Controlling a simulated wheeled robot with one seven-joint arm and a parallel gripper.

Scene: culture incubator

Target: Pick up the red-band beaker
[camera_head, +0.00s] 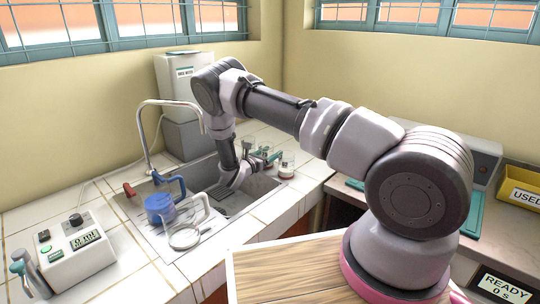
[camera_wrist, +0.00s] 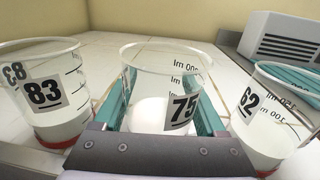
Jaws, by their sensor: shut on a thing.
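In the wrist view, my gripper (camera_wrist: 165,112) has its teal fingers on both sides of a clear beaker marked 75 (camera_wrist: 150,62) and is shut on it. The beaker is upright and holds white contents. Its lower part is hidden by the gripper body, so I cannot see its band colour.
The sink (camera_head: 235,200) lies below my arm. A white device (camera_head: 75,252) is on the left counter. A yellow bin (camera_head: 520,186) is at far right.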

